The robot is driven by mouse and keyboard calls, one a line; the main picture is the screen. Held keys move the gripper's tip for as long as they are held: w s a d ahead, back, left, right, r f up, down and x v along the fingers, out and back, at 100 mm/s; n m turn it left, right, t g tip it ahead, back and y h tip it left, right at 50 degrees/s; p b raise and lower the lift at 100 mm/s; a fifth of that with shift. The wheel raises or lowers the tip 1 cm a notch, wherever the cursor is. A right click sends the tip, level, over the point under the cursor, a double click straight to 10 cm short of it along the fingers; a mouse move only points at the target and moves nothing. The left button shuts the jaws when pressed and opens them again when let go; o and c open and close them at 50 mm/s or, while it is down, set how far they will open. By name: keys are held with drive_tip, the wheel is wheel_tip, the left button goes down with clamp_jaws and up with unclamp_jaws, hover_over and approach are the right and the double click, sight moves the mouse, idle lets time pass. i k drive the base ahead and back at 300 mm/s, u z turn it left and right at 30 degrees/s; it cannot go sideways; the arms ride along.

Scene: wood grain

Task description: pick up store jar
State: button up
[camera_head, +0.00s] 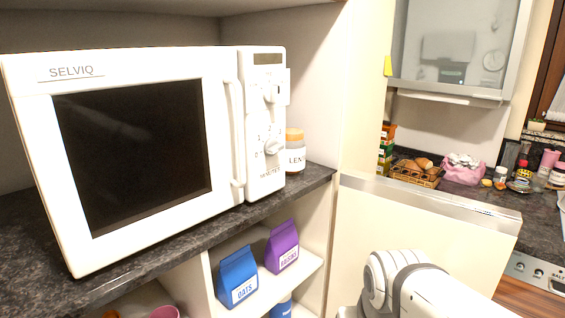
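A jar (295,158) with an orange lid and a white label stands upright on the dark counter, just right of the microwave. Its left side is partly hidden by the microwave, and only part of its label lettering shows. My arm shows as white links at the lower right, in front of the cream panel. My gripper is not in view.
A white microwave (225,120) fills the left of the dark counter (318,174). Below, a shelf holds a blue oats bag (238,278) and a purple raisins bag (282,247). A cream panel (420,230) stands at right; behind it, a basket (415,177) and several small items crowd another counter.

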sight(295, 150)
drive_tip(key=z, duration=0.1)
drive_tip(key=i, duration=0.9)
drive_tip(key=u, duration=0.1)
